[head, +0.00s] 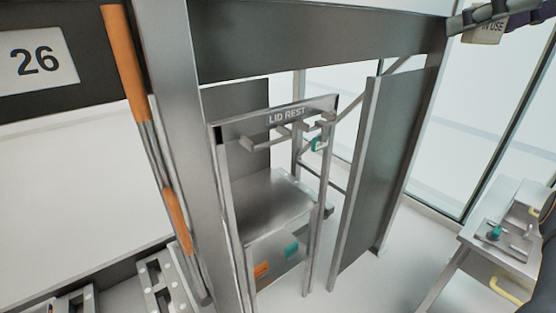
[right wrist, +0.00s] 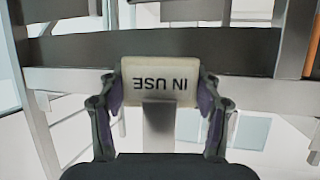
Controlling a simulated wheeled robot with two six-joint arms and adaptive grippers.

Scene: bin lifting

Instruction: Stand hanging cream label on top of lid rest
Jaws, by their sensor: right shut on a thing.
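My right gripper (head: 490,14) also shows in the head view, coming in from the upper right. The lid rest (head: 287,115) is a grey metal frame with its name on the top bar, in the middle of the head view, well left of and below the label. My left gripper is out of view.
A broad grey beam (head: 320,50) crosses above the lid rest. A grey upright panel (head: 385,165) stands right of it. An orange-handled tool (head: 125,60) hangs at the left by a "26" sign (head: 37,60). A table (head: 500,230) stands at the right.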

